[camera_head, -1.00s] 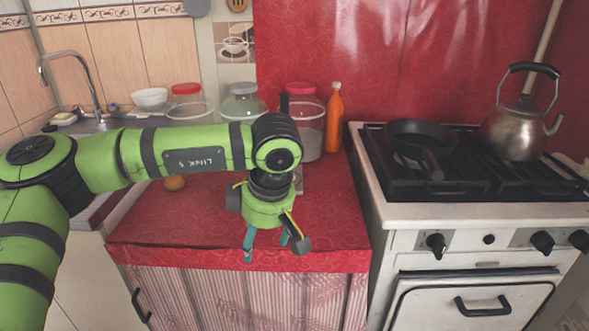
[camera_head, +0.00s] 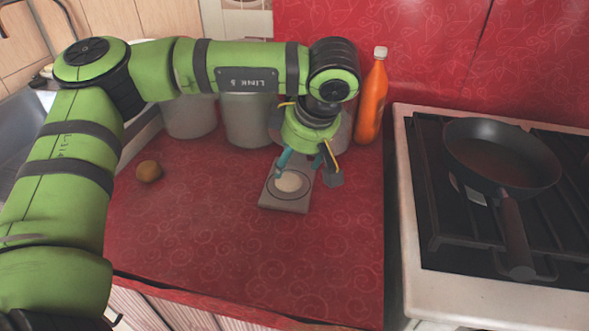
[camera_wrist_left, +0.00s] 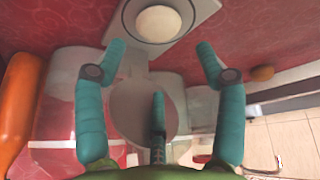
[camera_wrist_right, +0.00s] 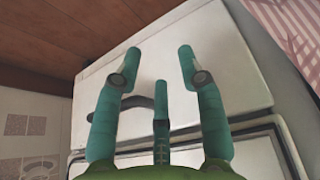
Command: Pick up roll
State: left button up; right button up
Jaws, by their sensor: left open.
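A pale, round, flattish piece (camera_head: 289,181) rests on a small grey kitchen scale (camera_head: 283,203) on the red counter; the left wrist view shows it (camera_wrist_left: 158,24) at the top. A small brown round item (camera_head: 149,171) lies to the left on the counter and also shows in the left wrist view (camera_wrist_left: 262,73). I cannot tell for sure which of the two is the roll. My left gripper (camera_head: 306,171) is open and empty, above the scale with its fingers spread. My right gripper (camera_wrist_right: 158,60) is open and empty, facing a white appliance front.
A stove (camera_head: 430,270) with a frying pan (camera_head: 500,155) is at the right. The front of the counter (camera_head: 220,260) is clear.

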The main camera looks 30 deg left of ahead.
aim_at(286, 179)
pick_arm(q)
jog(key=x, duration=0.6)
jog(key=shift+s+d+f, duration=0.15)
jog(key=shift+s+f, duration=0.05)
jog(key=shift+f, duration=0.05)
jog(key=shift+c, duration=0.2)
jog(key=shift+s+f, duration=0.1)
jog(key=c, duration=0.9)
jog(key=shift+c, duration=0.2)
